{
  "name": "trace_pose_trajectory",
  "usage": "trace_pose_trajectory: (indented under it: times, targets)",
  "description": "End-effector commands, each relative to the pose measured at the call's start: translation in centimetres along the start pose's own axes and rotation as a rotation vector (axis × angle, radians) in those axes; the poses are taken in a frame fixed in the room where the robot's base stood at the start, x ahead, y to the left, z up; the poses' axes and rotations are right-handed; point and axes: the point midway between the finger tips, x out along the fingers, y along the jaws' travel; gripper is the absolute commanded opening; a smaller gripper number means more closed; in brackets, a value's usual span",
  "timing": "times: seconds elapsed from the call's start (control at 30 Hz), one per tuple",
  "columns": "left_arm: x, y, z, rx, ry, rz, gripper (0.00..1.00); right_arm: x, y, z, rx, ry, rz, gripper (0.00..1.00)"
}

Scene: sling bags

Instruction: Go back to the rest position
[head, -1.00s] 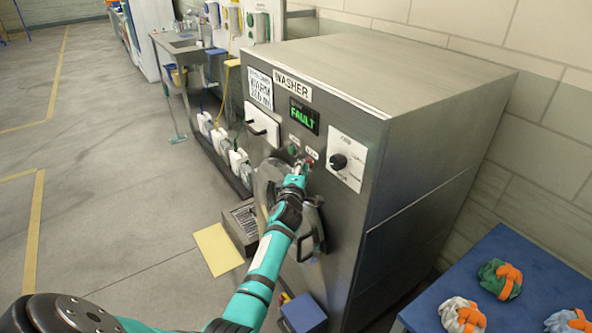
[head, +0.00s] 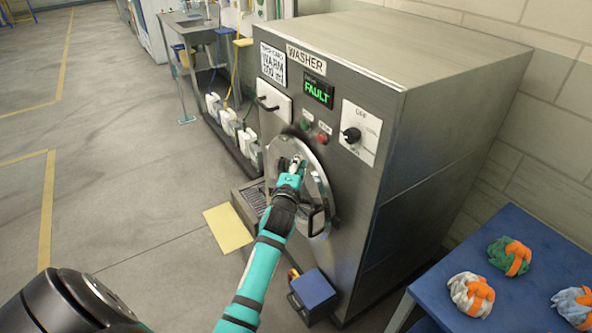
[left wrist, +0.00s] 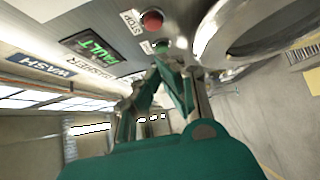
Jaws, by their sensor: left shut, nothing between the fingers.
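My left gripper (head: 293,163) is shut and empty in the head view. It is in front of the washer's round metal door (head: 316,186), below the green and red buttons. The washer (head: 385,110) is a large grey metal box with a green FAULT display (head: 318,92). In the left wrist view the gripper (left wrist: 172,62) points up toward the washer panel, near the red STOP button (left wrist: 152,20), with the door ring (left wrist: 262,25) to its right. I cannot tell whether the fingers touch the door. My right gripper is not in view.
A blue table (head: 520,268) at lower right holds three bundled sling bags, one of them green and orange (head: 509,256). A blue box (head: 313,294) and a yellow mat (head: 228,228) lie on the floor by the washer. White jugs (head: 228,121) stand along its left. The floor at left is clear.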

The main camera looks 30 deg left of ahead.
Motion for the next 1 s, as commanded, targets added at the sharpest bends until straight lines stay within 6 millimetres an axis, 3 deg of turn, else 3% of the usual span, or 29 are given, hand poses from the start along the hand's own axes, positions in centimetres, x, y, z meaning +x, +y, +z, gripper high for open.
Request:
trace_pose_trajectory:
  times: [0.13,0.4,0.77,0.87,0.97,1.0]
  targets:
    - [-1.2,-0.1,-0.1,0.0,0.001,-0.001,0.0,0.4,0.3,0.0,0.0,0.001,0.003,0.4]
    - [-1.5,0.0,-0.1,0.0,0.001,-0.002,0.0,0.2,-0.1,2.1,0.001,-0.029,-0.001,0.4]
    - [-1.4,-0.2,0.0,0.004,-0.001,-0.005,0.0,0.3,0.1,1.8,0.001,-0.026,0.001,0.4]
    - [-1.6,-2.2,0.6,0.045,-0.016,-0.038,0.0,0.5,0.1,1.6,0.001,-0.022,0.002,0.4]
    - [-2.2,-6.9,1.8,0.151,-0.057,-0.115,0.0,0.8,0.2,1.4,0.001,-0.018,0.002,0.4]
    - [-2.7,-9.5,2.4,0.21,-0.084,-0.156,0.0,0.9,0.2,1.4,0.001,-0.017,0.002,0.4]
